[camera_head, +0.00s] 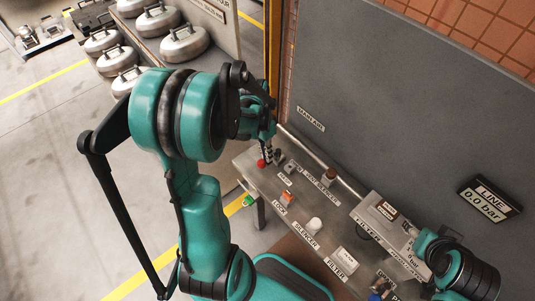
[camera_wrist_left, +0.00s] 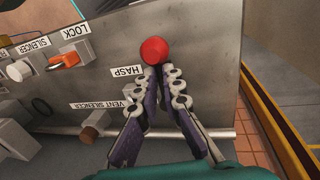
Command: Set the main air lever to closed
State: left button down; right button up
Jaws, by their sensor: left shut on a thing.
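The main air lever shows as a red ball knob (camera_head: 262,163) at the left end of the grey bench, below the MAIN AIR label (camera_head: 311,119). In the left wrist view the red knob (camera_wrist_left: 154,51) sits right at the fingertips. My left gripper (camera_head: 268,150) reaches it from above, and its fingers (camera_wrist_left: 160,72) are shut on the lever at the knob. The lever's shaft is mostly hidden by the fingers. Part of my right arm (camera_head: 455,262) shows at the lower right by the filter box; its fingertips cannot be made out.
The bench top carries an orange lock (camera_head: 287,197), a white silencer knob (camera_head: 314,224), a filter box (camera_head: 385,222) and a brown vent silencer (camera_head: 330,173). A LINE display (camera_head: 489,199) reads 0.0 bar. Grey compressor tanks (camera_head: 184,45) stand at the upper left.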

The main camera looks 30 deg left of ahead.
pick_arm(q)
jog(key=shift+s+f, duration=0.1)
dwell(0.3)
jog(key=c, duration=1.6)
grip_release()
jog(key=r, duration=0.4)
jog(key=a+r, duration=0.1)
jog(key=r, duration=0.3)
jog(key=a+r, duration=0.1)
jog(key=r, duration=0.2)
jog(key=shift+w+a+r, duration=0.1)
jog(key=shift+w+r, duration=0.3)
